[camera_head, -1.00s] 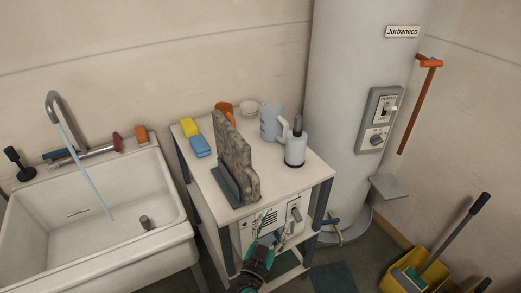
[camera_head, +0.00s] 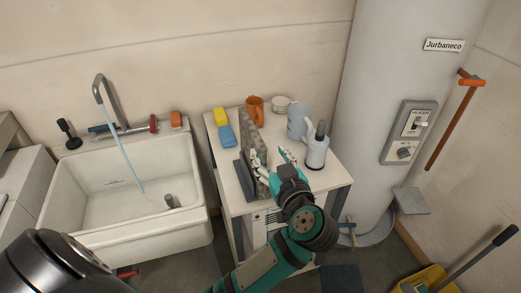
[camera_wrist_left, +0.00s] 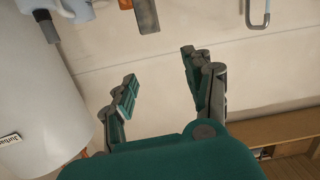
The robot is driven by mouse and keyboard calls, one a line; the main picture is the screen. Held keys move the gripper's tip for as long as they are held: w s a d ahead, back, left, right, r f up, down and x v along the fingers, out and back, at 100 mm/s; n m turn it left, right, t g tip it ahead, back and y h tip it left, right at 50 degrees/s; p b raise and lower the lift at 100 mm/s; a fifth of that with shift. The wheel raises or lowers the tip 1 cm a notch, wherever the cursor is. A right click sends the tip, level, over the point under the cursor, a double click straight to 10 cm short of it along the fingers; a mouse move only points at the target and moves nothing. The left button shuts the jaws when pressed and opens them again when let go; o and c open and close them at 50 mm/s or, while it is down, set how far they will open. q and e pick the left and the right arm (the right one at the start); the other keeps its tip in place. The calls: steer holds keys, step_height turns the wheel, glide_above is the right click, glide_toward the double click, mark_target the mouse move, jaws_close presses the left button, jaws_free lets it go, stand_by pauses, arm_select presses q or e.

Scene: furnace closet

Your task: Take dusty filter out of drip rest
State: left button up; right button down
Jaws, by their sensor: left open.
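The dusty filter (camera_head: 252,130), a mottled grey-brown slab, stands upright in the dark grey drip rest (camera_head: 243,178) on top of a small white cart. My left gripper (camera_head: 273,156) is open at the filter's near right side. One finger overlaps the filter's face in the head view and the other is to its right; contact cannot be told. In the left wrist view the open fingers (camera_wrist_left: 160,68) have nothing visible between them, and a brown slab that looks like the filter (camera_wrist_left: 146,14) shows beyond them at the top. My right gripper is not in view.
A sink (camera_head: 95,200) is left, a large cylinder (camera_head: 380,110) right.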

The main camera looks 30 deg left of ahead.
mark_target(257, 138)
arm_select(q)
steer(key=shift+m+g+h, duration=0.4)
steer(key=shift+g+h, duration=0.1)
steer(key=shift+h, duration=0.3)
steer(key=p+x, duration=0.1)
steer(key=x, duration=0.6)
steer(key=p+x, duration=0.1)
steer(key=x, duration=0.3)
steer(key=shift+s+d+f+p, duration=0.1)
steer(key=shift+f+p, duration=0.2)
steer(key=shift+f, duration=0.05)
steer(key=p+x, duration=0.1)
steer(key=x, duration=0.4)
steer(key=shift+w+d+r+p, duration=0.15)
steer(key=shift+w+d+p, duration=0.1)
steer(key=shift+p, duration=0.1)
steer(key=shift+w+a, duration=0.1)
steer(key=shift+a, duration=0.05)
steer(key=c, duration=1.1)
jaws_close()
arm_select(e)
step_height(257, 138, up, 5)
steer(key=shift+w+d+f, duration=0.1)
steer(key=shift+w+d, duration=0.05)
